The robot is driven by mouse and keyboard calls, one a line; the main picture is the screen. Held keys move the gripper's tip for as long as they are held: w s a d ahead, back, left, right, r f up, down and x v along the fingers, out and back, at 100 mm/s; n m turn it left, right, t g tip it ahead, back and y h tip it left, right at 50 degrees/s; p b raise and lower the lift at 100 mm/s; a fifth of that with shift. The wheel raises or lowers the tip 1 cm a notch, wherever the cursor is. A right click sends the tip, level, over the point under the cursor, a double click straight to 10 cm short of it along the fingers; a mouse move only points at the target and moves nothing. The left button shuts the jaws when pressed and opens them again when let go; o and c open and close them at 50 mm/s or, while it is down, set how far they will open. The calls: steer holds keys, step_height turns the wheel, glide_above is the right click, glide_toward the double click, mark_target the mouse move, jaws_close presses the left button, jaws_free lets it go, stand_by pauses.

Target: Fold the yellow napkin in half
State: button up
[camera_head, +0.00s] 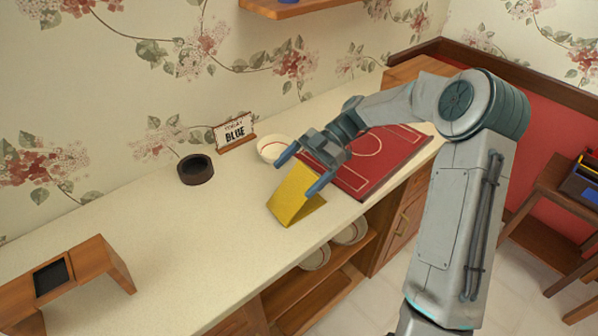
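The yellow napkin (293,194) is on the pale countertop near its front edge. It looks bent, with one sloping panel facing left and a darker strip of it showing at the lower right. My gripper (304,170) is over the napkin's upper end. Its two blue-grey fingers are spread wide, one at the upper left and one at the right. The right finger overlaps the napkin's edge in the picture; I cannot tell whether it touches. Part of the napkin's far side is hidden behind my gripper.
A red mat (384,172) with white outlines lies right of the napkin, partly behind my arm. A white bowl (268,151), dark round dish (195,172) and "BLUE" sign (235,133) stand behind. A wooden stand (94,252) is at left. The counter (180,235) between is clear.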

steer(key=b+v, duration=0.1)
steer(key=v, duration=1.3)
steer(key=shift+b, duration=0.4)
steer(key=shift+s, duration=0.1)
steer(key=s+a+m+t+h, duration=0.4)
steer(key=s+m+h, duration=0.2)
steer(key=s+m, duration=0.45)
steer(key=s+d+m+t+h, duration=0.2)
steer(key=s+d+m+t, duration=0.1)
steer(key=s+m, duration=0.4)
steer(key=s+d+f+m+t+h, duration=0.1)
steer(key=s+d+m+t+h, duration=0.1)
steer(key=s+d+m, duration=0.3)
steer(key=shift+s+m+t, duration=0.9)
steer(key=shift+s+m, duration=0.65)
steer(key=shift+s, duration=1.1)
